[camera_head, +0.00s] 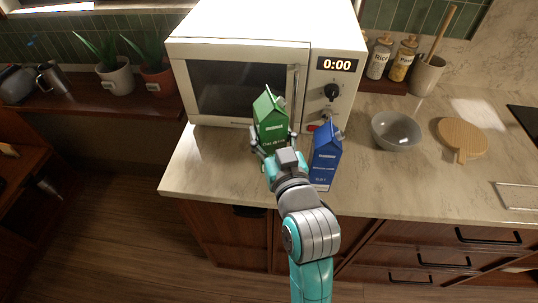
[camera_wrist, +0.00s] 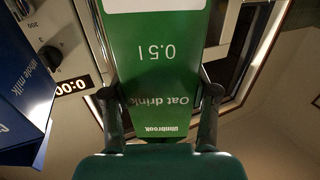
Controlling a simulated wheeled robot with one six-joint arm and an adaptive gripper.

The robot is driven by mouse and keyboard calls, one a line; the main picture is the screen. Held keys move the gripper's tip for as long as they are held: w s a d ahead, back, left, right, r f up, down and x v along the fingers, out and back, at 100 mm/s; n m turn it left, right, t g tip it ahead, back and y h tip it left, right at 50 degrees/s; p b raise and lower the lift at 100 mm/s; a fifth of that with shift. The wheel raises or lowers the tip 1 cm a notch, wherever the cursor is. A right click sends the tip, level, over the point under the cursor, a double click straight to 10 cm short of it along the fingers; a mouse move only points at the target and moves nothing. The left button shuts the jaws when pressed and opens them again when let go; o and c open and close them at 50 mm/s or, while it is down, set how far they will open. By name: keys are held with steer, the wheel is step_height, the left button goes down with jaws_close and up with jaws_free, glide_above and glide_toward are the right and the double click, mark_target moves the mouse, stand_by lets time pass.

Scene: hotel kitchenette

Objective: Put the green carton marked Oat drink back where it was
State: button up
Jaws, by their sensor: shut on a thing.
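The green Oat drink carton (camera_head: 271,119) is upright in front of the microwave, at the left part of the counter. My gripper (camera_head: 270,146) is shut on it, with one finger on each side. In the wrist view the green carton (camera_wrist: 158,60) fills the middle between my two fingers (camera_wrist: 160,100), its label upside down. I cannot tell whether its base touches the counter, as my gripper hides it. A blue Whole milk carton (camera_head: 325,160) stands just right of my gripper; it also shows at the left of the wrist view (camera_wrist: 22,90).
The white microwave (camera_head: 240,48) stands close behind, its door shut. A grey bowl (camera_head: 395,131) and a round wooden board (camera_head: 462,138) lie to the right. The counter (camera_head: 205,160) is clear to the left of the green carton, up to its left edge.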

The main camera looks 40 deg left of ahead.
steer(key=shift+f, duration=3.15)
steer(key=shift+f, duration=0.1)
steer(key=o, duration=1.5)
steer(key=v, duration=1.2)
steer(key=shift+s, duration=0.1)
